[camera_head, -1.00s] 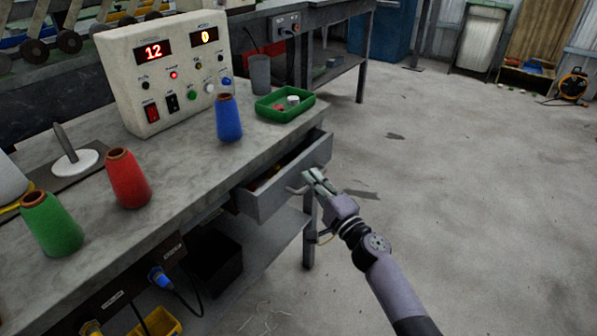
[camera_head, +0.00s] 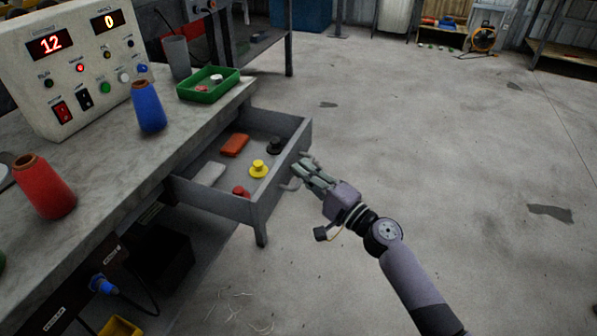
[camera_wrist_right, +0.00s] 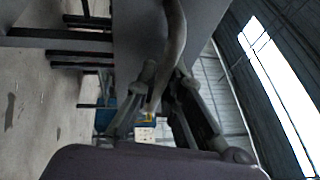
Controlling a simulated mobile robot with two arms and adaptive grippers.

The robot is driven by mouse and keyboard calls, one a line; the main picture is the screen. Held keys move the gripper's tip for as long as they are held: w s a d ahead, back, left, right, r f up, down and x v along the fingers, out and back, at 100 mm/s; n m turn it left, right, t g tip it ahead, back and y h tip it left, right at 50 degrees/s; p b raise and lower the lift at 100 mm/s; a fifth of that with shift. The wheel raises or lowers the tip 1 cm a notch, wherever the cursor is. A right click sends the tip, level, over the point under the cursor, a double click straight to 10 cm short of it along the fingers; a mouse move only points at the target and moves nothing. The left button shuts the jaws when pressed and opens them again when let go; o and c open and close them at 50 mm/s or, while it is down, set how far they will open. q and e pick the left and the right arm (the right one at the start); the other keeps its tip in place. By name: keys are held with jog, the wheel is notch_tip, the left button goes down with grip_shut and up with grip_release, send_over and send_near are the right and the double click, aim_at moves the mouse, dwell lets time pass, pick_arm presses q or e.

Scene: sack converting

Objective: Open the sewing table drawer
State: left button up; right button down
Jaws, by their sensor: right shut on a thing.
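The sewing table drawer (camera_head: 215,212) is a grey metal box pulled well out from under the grey worktop (camera_head: 130,170). In the right wrist view the handle (camera_wrist_right: 172,40) runs down between the two fingers (camera_wrist_right: 160,100). My left gripper is not in view.
On the worktop stand a control box (camera_head: 75,70), a blue cone (camera_head: 148,106), a red cone (camera_head: 44,187), a grey cup (camera_head: 177,57) and a green tray (camera_head: 208,86). The floor to the right is clear.

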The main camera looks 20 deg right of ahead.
jog(key=shift+f, duration=0.1)
jog(key=c, duration=1.7)
grip_release()
jog(key=v, duration=1.2)
